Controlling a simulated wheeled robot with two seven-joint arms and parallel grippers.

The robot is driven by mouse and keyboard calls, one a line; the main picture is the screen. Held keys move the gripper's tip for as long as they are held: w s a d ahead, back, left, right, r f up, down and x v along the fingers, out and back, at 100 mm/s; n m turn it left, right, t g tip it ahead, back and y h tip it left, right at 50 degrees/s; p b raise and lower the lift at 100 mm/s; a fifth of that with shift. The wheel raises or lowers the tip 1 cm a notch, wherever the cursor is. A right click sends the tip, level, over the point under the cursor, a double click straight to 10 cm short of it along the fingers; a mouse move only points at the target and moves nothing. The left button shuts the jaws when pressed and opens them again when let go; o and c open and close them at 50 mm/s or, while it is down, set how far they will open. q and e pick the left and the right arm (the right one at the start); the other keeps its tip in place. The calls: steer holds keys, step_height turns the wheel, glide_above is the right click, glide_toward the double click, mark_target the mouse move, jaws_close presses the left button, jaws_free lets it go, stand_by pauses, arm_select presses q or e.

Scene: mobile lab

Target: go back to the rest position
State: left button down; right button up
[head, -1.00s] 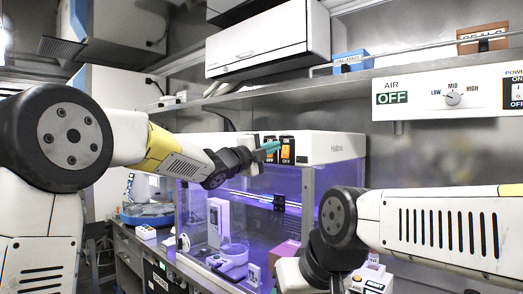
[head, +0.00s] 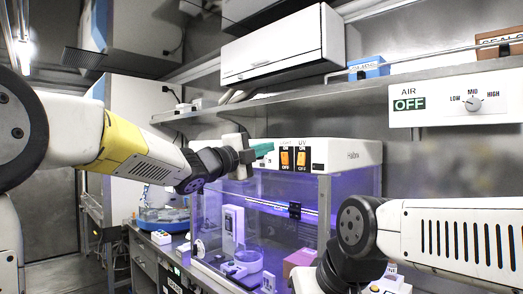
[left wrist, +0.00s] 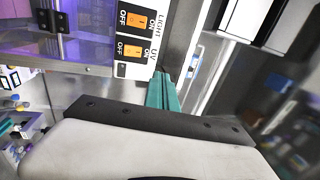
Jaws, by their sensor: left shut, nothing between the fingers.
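My left gripper (head: 262,150) is in front of the upper left of a lit cabinet (head: 351,157). Its teal fingers are shut and empty, and they also show in the left wrist view (left wrist: 163,92). They point toward the orange light and UV switches (head: 293,159), with a small gap in the head view. The switches also show in the left wrist view (left wrist: 137,35). My right arm comes in from the right in front of the cabinet's right side; its gripper is out of view below the frame.
The cabinet has clear walls and purple light, with a white device (head: 232,228) inside. A metal shelf (head: 330,92) runs above it. A white wall cupboard (head: 283,47) hangs higher. An air control panel (head: 448,104) is at the right. A blue round apparatus (head: 164,219) stands at the left.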

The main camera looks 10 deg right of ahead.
stand_by(0.3)
arm_select(q)
steer(key=s+a+f+n+y, duration=0.2)
steer(key=a+f+n+y, duration=0.2)
steer(key=a+n, duration=0.25)
steer(key=s+a+f+n+t+y, duration=0.1)
steer(key=s+a+f+n+y, duration=0.1)
steer(key=a+f+n+y, duration=0.45)
steer(key=s+a+f+n+y, duration=0.25)
steer(key=a+n, duration=0.25)
steer(key=a, duration=0.4)
steer(key=s+a+f+n+g, duration=0.2)
steer(key=s+f+n, duration=0.3)
steer(key=s+f, duration=0.3)
steer(key=s+a+f+n+g, duration=0.1)
steer(key=s+f+n+g, duration=0.3)
steer(key=s+f, duration=0.4)
steer(key=s+g, duration=0.1)
steer(key=s, duration=0.3)
steer(key=shift+s+a+f+n+y, duration=0.25)
steer(key=shift+a+f+n+y, duration=0.05)
steer(key=shift+a+n+y, duration=0.1)
